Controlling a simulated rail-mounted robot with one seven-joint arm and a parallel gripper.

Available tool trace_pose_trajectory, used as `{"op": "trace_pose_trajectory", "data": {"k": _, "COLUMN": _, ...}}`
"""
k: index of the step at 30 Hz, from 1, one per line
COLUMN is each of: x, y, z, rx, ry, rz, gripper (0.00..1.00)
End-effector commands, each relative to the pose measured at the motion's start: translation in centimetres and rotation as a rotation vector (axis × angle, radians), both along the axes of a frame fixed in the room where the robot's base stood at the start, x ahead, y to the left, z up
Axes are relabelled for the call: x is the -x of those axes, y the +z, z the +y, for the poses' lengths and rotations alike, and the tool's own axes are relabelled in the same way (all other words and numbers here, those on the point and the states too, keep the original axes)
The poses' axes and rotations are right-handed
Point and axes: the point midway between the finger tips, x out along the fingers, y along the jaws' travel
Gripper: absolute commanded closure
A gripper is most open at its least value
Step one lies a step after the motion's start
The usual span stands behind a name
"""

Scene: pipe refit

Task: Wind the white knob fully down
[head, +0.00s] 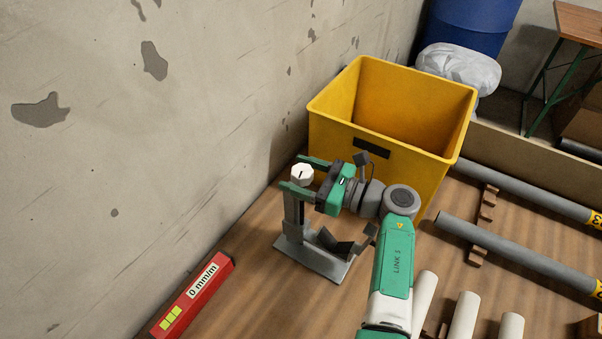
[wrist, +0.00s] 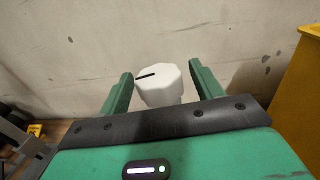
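The white knob (head: 302,175) is a faceted cap with a black line on top, and it sits at the top of a grey clamp stand (head: 318,262). In the wrist view the knob (wrist: 158,84) lies between the two green fingers, with a gap on each side. My gripper (head: 298,172) is open around the knob, one finger on either side of it. The black line points to the left in the wrist view. The lower part of the knob's stem is hidden by my gripper's body in the wrist view.
A yellow bin (head: 392,120) stands close behind my gripper. A red level (head: 193,296) reading "0 mm/m" lies along the wall at the lower left. Grey pipes (head: 515,246) lie at the right, and pale pipe ends (head: 463,318) at the bottom. The concrete wall is close behind the knob.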

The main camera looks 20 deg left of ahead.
Motion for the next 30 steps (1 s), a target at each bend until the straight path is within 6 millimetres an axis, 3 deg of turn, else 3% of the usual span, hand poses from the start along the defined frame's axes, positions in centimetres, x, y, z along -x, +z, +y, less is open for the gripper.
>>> {"op": "trace_pose_trajectory", "data": {"k": 5, "x": 0.0, "y": 0.1, "z": -0.9, "rx": 0.0, "ry": -0.002, "rz": 0.0, "gripper": 0.35}}
{"op": "trace_pose_trajectory", "data": {"k": 12, "x": 0.2, "y": 0.2, "z": -5.7, "rx": 0.0, "ry": -0.003, "rz": 0.001, "gripper": 0.35}}
{"op": "trace_pose_trajectory", "data": {"k": 18, "x": 0.2, "y": 0.0, "z": -7.7, "rx": 0.001, "ry": -0.001, "rz": 0.0, "gripper": 0.35}}
{"op": "trace_pose_trajectory", "data": {"k": 27, "x": 0.2, "y": 0.4, "z": -7.5, "rx": -0.005, "ry": -0.002, "rz": 0.007, "gripper": 0.35}}
{"op": "trace_pose_trajectory", "data": {"k": 29, "x": -0.3, "y": 2.2, "z": -5.5, "rx": -0.043, "ry": -0.02, "rz": 0.053, "gripper": 0.35}}
{"op": "trace_pose_trajectory", "data": {"k": 30, "x": -0.8, "y": 4.5, "z": -2.9, "rx": -0.094, "ry": -0.043, "rz": 0.121, "gripper": 0.35}}
